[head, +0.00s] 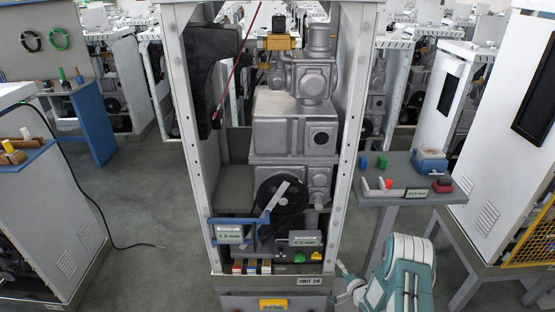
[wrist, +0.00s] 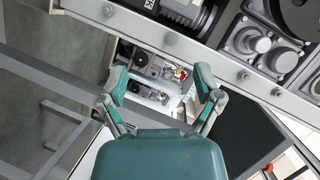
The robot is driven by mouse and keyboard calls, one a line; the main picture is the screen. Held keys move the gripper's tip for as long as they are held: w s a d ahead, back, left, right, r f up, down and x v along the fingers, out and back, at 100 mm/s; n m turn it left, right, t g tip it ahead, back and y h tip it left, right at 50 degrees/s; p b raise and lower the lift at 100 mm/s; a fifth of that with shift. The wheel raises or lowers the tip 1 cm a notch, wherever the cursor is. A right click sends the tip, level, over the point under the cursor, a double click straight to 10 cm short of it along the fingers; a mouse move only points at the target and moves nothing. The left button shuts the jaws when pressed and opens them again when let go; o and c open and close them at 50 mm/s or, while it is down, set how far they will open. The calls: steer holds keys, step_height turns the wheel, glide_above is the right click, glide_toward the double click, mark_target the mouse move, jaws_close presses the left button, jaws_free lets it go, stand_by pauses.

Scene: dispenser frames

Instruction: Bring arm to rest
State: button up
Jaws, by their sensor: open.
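My gripper (wrist: 161,86) shows in the wrist view with its two teal fingers spread apart and nothing between them. In the head view my teal and white arm (head: 405,268) is low at the right, beside the front right post of the dispenser frame (head: 348,150). The small finger parts near the post are only partly visible there. The dispenser frame stands open at the front, with a grey pump unit (head: 295,125), a black pulley (head: 283,196) and a "UNIT 24" label (head: 309,281).
A grey side table (head: 398,168) with a blue vise (head: 431,161), green blocks and a red-knobbed part stands right of the frame. A white cabinet (head: 478,130) is beyond it. A blue bench (head: 92,125) stands left. A black cable (head: 98,205) crosses open floor (head: 150,205).

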step_height(320, 180, up, 28)
steer(key=w+f+n+g+h, duration=0.1)
steer(key=w+n+g+h, duration=0.15)
steer(key=n+h, duration=0.2)
steer(key=s+a+r+n+g+h, duration=0.1)
steer(key=s+a+r+g+h, duration=0.1)
steer(key=s+r, duration=1.05)
steer(key=s+a+r+n+g+y, duration=0.1)
steer(key=s+a+r+n+g, duration=0.1)
steer(key=s, duration=1.1)
steer(key=s+a+r+n+g+y, duration=0.1)
steer(key=s+a+r, duration=0.3)
steer(key=s, duration=1)
steer(key=shift+a+r+n+g, duration=0.2)
steer(key=shift+r+n+g, duration=0.45)
steer(key=shift+r, duration=0.15)
